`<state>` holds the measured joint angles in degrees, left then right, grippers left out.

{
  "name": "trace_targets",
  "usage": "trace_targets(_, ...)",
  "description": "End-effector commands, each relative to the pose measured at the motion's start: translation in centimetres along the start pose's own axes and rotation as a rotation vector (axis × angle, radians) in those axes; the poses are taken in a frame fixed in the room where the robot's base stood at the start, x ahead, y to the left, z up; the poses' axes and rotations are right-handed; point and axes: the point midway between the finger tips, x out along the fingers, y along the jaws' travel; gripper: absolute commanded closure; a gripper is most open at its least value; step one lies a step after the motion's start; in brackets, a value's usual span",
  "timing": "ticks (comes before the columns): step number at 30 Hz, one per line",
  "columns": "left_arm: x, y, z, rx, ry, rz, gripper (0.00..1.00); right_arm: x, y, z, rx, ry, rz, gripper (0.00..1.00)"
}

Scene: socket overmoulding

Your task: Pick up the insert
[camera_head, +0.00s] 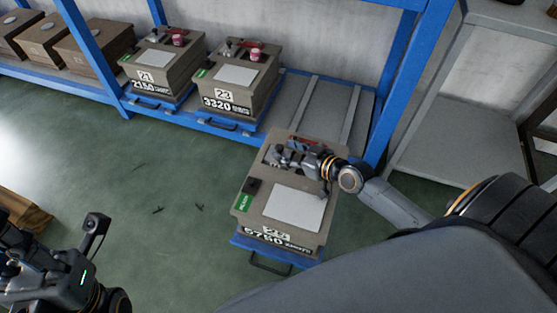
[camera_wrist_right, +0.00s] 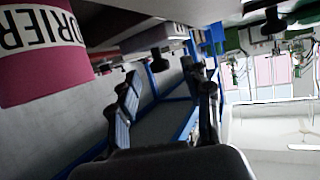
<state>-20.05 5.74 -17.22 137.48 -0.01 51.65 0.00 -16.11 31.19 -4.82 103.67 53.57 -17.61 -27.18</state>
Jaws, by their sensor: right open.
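My right gripper (camera_head: 284,156) is over the back part of the top of the grey-brown box numbered 25 (camera_head: 243,205). In the right wrist view its two dark fingers (camera_wrist_right: 168,98) are apart, with nothing held between them. I cannot make out a part that is clearly the insert; the gripper and wrist hide some of the box top. A small red item (camera_head: 299,143) shows just behind the gripper. A pink cylinder with upside-down lettering (camera_wrist_right: 45,65) is close at the upper left of the wrist view. My left gripper (camera_head: 62,275) is at the lower left; its fingertips are unclear.
Box 25 sits on a blue tray (camera_head: 262,247) with a black handle. Two similar boxes, 21 (camera_head: 150,78) and 23 (camera_head: 228,90), stand on the blue rack behind. Brown boxes (camera_head: 95,48) are further left. A blue post (camera_head: 405,75) rises near my right wrist.

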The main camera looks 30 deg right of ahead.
Motion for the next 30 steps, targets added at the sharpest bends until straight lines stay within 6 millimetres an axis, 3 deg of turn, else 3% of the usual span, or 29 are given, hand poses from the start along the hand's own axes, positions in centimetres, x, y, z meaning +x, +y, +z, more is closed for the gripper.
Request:
trace_targets(3, -0.46, 0.0, 0.11, 0.0, -0.001, 0.0, 0.81, 1.1, -0.01, 0.06, 0.0, 0.0, 0.0, 0.51)
trace_targets(10, -0.39, 0.01, 0.11, 0.0, -0.001, 0.0, 0.81, 1.18, -0.02, -0.03, -0.001, -0.001, 0.0, 0.51)
trace_targets(18, -0.4, 0.01, 0.12, 0.0, -0.002, 0.0, 0.81, 1.15, -0.01, -0.01, -0.001, -0.001, 0.0, 1.0)
trace_targets(30, -0.34, 0.0, 0.11, 0.0, -0.002, 0.0, 0.81, 1.13, 0.06, -0.3, -0.002, 0.004, 0.001, 1.0)
